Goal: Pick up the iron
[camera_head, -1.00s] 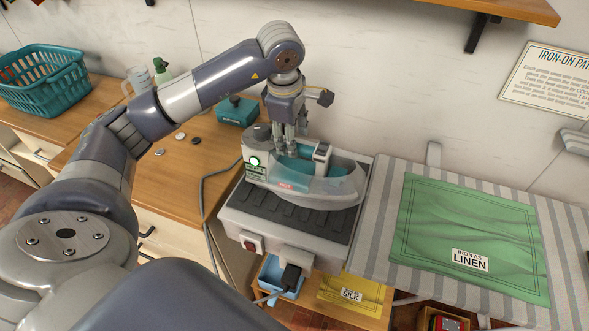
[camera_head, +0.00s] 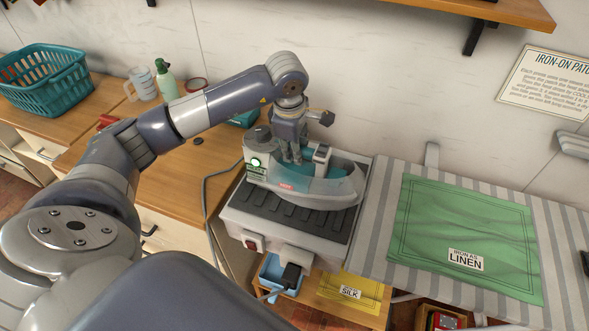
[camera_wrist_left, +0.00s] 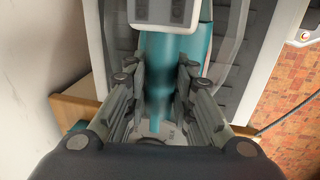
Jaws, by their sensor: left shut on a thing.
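The iron (camera_head: 318,187) has a pale translucent body with teal parts and a lit green light at its left end. It sits on a grey stand with a dark ribbed top (camera_head: 290,217). My left gripper (camera_head: 296,160) reaches down from above and is shut on the iron's teal handle. In the left wrist view the teal handle (camera_wrist_left: 158,75) lies between the two fingers (camera_wrist_left: 158,95). I see no clear gap between the iron and its stand. My right gripper is not in view.
A striped ironing board (camera_head: 383,215) with a green cloth labelled linen (camera_head: 465,235) adjoins the stand at right. A teal basket (camera_head: 48,82), a jug (camera_head: 142,84) and a spray bottle (camera_head: 165,82) stand at left. A grey cord (camera_head: 207,205) hangs left of the stand.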

